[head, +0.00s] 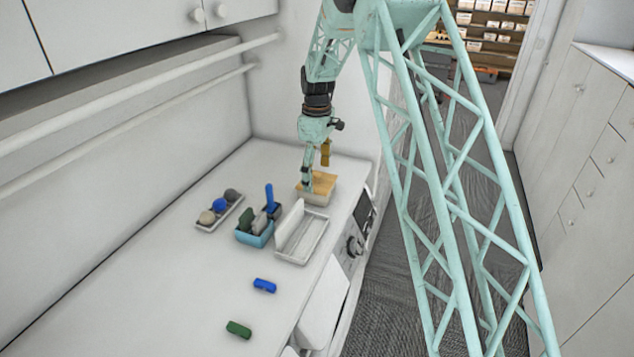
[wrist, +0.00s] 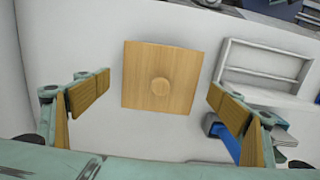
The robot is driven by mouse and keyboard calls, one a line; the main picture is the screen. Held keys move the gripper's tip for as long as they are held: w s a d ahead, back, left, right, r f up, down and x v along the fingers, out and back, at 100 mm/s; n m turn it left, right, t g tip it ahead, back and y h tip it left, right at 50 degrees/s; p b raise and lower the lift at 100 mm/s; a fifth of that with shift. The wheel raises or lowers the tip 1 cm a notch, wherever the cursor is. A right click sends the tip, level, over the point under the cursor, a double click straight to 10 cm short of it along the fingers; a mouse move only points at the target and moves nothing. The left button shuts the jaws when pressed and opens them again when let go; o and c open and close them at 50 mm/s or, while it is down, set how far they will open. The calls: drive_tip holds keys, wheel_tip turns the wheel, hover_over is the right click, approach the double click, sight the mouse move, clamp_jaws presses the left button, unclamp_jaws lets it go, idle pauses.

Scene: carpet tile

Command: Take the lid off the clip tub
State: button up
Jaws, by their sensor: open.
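The clip tub (head: 316,199) is a pale box near the far end of the white counter. Its square wooden lid (head: 322,181) lies on top of it. In the wrist view the lid (wrist: 145,97) shows from above with a round wooden knob (wrist: 160,87) in its middle; the tub is hidden beneath it. My gripper (head: 316,170) is above the lid. In the wrist view my gripper (wrist: 156,97) is open, with one wood-coloured finger pad to each side of the lid and nothing between them but the lid and knob below.
A white rack (head: 301,237) with an upright white panel stands next to the tub. A blue bin (head: 256,234) holds several items, and a tray (head: 219,214) holds balls. A blue block (head: 264,285) and a green block (head: 239,328) lie on the otherwise clear near counter (head: 150,290).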

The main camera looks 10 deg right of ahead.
idle(0.6)
drive_tip(key=shift+s+f, duration=0.1)
drive_tip(key=c, duration=2.4)
drive_tip(key=shift+f, duration=0.1)
drive_tip(key=c, duration=0.6)
drive_tip(key=shift+o, duration=0.2)
